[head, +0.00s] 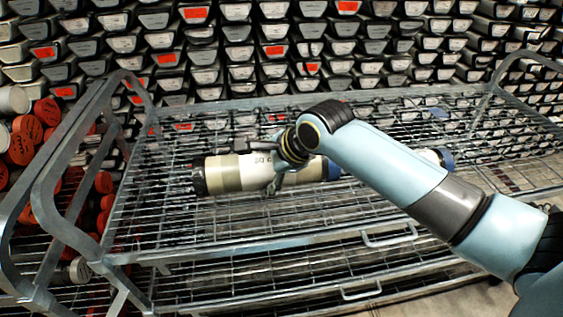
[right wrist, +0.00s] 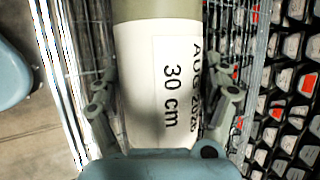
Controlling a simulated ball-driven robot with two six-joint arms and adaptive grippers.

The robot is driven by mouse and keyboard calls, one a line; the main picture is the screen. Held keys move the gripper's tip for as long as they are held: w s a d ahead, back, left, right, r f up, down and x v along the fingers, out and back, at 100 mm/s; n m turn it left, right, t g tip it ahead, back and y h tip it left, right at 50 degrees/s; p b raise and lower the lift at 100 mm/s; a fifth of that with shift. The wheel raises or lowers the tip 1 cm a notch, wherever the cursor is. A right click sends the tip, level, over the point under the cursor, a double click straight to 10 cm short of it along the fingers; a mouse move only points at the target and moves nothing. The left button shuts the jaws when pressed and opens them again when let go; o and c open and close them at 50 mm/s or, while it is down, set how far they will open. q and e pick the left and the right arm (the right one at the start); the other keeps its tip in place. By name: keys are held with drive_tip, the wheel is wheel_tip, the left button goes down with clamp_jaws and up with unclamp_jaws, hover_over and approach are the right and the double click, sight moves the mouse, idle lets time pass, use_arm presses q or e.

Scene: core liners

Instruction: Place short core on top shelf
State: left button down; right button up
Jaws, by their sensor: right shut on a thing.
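The short core (head: 235,173) is a white tube with a dark left end, a grey-green band and a blue right end. It lies across the wire top shelf (head: 225,232) of the trolley, or just above it; I cannot tell whether it touches. My right gripper (head: 277,178) is on its middle and shut on it. In the right wrist view the core (right wrist: 140,70) carries a label reading "30 cm", with the fingers of my right gripper (right wrist: 168,110) on both sides. My left gripper is not in view.
Another tube with a blue end (head: 445,158) lies on the shelf behind my right arm. Racks of core boxes (head: 360,60) fill the back. Orange-capped tubes (head: 25,140) are stacked at the left. The trolley's raised end rail (head: 75,165) stands left. The front shelf area is clear.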

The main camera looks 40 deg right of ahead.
drive_tip(key=w, duration=0.1)
drive_tip(key=w+f, duration=0.1)
drive_tip(key=w, duration=0.1)
drive_tip(key=shift+w+d+f, duration=0.25)
drive_tip(key=shift+f, duration=1.95)
drive_tip(key=o, duration=1.6)
drive_tip(key=shift+s+f, duration=0.2)
drive_tip(key=shift+s, duration=0.05)
drive_tip(key=shift+r, duration=0.1)
drive_tip(key=p+v, duration=0.1)
drive_tip(key=v, duration=1.1)
drive_tip(key=shift+a, duration=0.1)
